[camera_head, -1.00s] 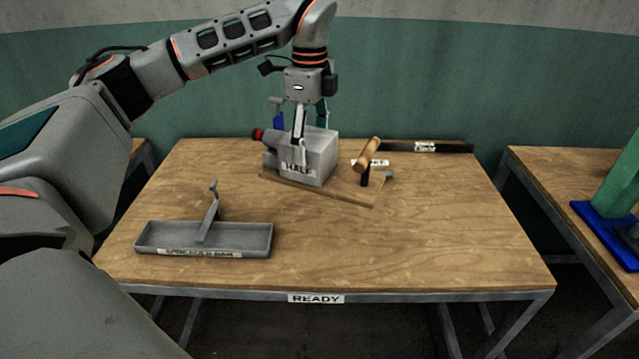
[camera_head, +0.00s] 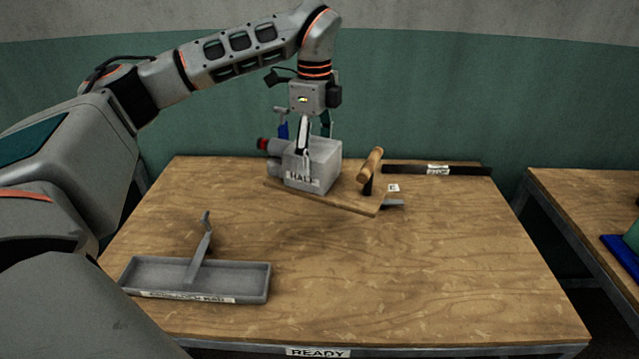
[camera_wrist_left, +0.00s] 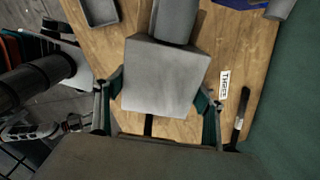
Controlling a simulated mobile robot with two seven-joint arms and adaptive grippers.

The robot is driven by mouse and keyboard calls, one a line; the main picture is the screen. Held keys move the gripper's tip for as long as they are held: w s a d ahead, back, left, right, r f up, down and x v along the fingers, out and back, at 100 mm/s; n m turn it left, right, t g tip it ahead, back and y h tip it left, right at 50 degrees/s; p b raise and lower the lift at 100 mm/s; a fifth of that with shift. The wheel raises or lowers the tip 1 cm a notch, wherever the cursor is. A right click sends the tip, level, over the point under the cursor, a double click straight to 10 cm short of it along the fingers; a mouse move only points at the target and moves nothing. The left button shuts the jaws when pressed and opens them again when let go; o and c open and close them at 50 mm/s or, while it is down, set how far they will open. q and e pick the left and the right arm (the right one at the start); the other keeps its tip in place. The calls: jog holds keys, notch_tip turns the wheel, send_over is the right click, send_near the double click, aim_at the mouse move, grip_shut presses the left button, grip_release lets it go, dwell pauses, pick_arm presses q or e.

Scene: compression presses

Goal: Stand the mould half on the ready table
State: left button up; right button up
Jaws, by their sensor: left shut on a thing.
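The mould half is a grey block (camera_head: 312,165) marked HALF, with a rounded grey and red part at its left, toward the back of the ready table (camera_head: 390,270). My left gripper (camera_head: 303,150) comes down over the block and is shut on it. In the left wrist view, the block's flat grey face (camera_wrist_left: 165,80) lies between my left fingers (camera_wrist_left: 160,105). The block looks upright, low over or on the table; its underside is hidden, so I cannot tell whether it touches. My right gripper is not in view.
A wooden board (camera_head: 345,203) lies just in front of the block, beside a wooden-handled tool (camera_head: 371,163). A black bar (camera_head: 405,169) lies along the back edge. A grey tray (camera_head: 195,295) with an upright arm stands front left. The table's front right is clear.

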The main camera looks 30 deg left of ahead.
pick_arm(q)
notch_tip(320, 180, down, 18)
jog(key=shift+f+p, duration=0.2)
jog(key=shift+p, duration=0.5)
jog(key=shift+f, duration=0.1)
jog(key=o, duration=2.1)
jog(key=shift+s, duration=0.1)
notch_tip(320, 180, up, 12)
jog(key=shift+b, duration=0.75)
